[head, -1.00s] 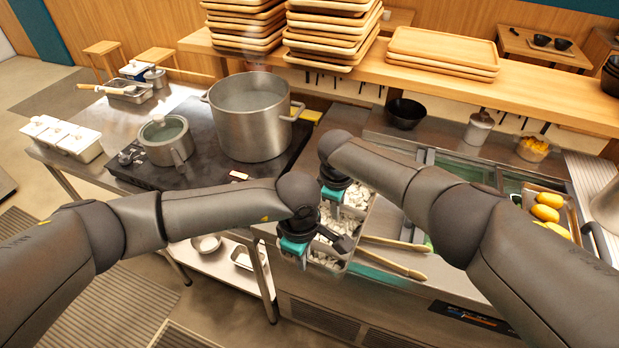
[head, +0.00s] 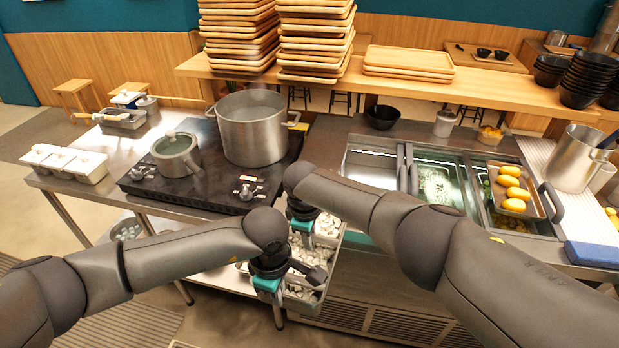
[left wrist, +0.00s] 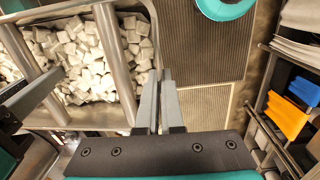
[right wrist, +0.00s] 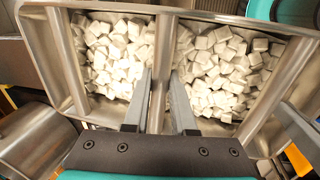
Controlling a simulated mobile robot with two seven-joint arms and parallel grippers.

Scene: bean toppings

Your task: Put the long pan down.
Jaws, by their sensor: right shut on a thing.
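The long pan is a metal pan (right wrist: 60,60) with white cubes in its compartments. In the head view it shows below and between my arms, partly hidden by them. My right gripper (right wrist: 160,72) is shut on the pan's middle bar. My left gripper (left wrist: 162,72) has its fingers close together at the pan's near end wall. I cannot tell whether the rim is between them. In the left wrist view the pan's crossbar (left wrist: 112,60) and cubes lie left of the fingers. The pan is in front of the counter, and its underside is hidden.
A stove (head: 190,187) with a large pot (head: 252,135) and a lidded pot (head: 177,158) stands left. A steel counter (head: 345,135) with sunken wells and a tray of yellow items (head: 513,190) is to the right. Stacked wooden trays (head: 316,40) sit on the shelf behind.

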